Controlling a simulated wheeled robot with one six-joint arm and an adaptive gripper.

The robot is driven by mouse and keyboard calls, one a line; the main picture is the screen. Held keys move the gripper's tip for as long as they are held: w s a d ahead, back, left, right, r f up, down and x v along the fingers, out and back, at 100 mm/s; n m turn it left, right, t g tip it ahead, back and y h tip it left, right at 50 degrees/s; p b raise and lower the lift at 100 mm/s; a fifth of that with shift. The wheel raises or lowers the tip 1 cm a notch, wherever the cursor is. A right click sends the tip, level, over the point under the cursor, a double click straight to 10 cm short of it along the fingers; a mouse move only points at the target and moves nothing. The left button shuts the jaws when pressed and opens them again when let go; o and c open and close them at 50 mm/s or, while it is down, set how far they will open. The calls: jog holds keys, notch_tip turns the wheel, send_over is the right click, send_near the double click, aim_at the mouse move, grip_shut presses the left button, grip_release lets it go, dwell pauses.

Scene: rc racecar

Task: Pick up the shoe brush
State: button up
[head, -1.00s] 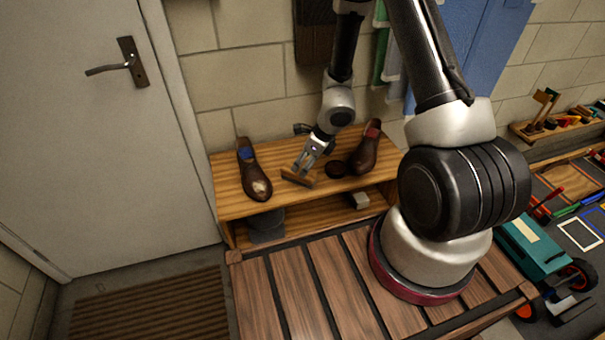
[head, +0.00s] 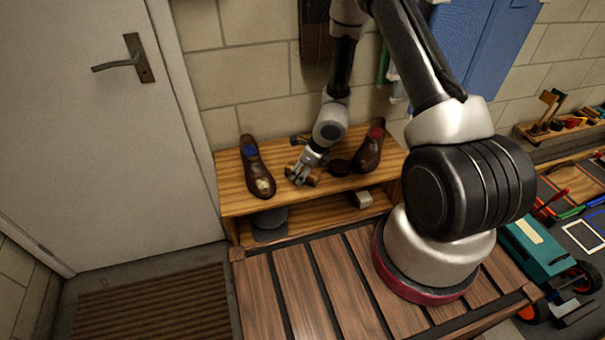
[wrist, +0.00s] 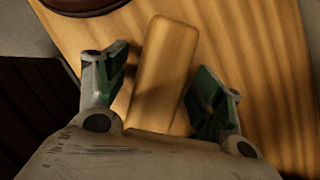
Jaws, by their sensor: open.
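The shoe brush (wrist: 165,65) has a plain light wooden back and lies on the wooden shelf top. In the wrist view it sits between the two green-padded fingers of my gripper (wrist: 160,88), with a visible gap on each side. The fingers are open and straddle it. In the head view my gripper (head: 298,176) is low over the shelf top, and the brush (head: 315,176) is mostly hidden behind it. The bristles are not visible.
A slatted deck (head: 320,280) lies in front.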

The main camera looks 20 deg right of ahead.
aim_at(303, 168)
jog(key=shift+f, duration=0.2)
dwell(0.3)
grip_shut()
notch_tip(303, 168, up, 11)
jog(key=shift+f, duration=0.2)
dwell(0.4)
